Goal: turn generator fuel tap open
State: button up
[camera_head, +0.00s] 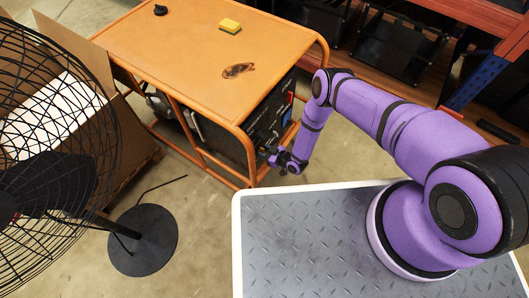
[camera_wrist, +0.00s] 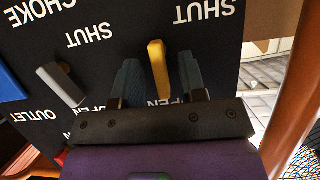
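The orange generator (camera_head: 205,42) stands ahead, and its black control panel (camera_head: 268,118) faces my arm. My gripper (camera_head: 284,160) is at the lower part of that panel. In the wrist view the panel lettering is upside down. A yellow lever (camera_wrist: 158,68), apparently the fuel tap, stands between the two dark blue fingers of my gripper (camera_wrist: 159,62). The fingers are open, with a gap visible on each side of the lever. The lever runs nearly upright in the picture, slightly tilted, between a SHUT label above and an OPEN label below. Its name label is not readable.
A grey lever (camera_wrist: 61,85) with its own SHUT label sits left of the yellow one, and a blue part (camera_wrist: 10,85) is farther left. An orange frame tube (camera_wrist: 300,95) runs at the right. A black fan (camera_head: 60,150) and an open cardboard box (camera_head: 125,140) stand left of the generator.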

jog(key=v, duration=1)
jog(key=shift+s+d, duration=0.2)
jog(key=shift+d, duration=0.05)
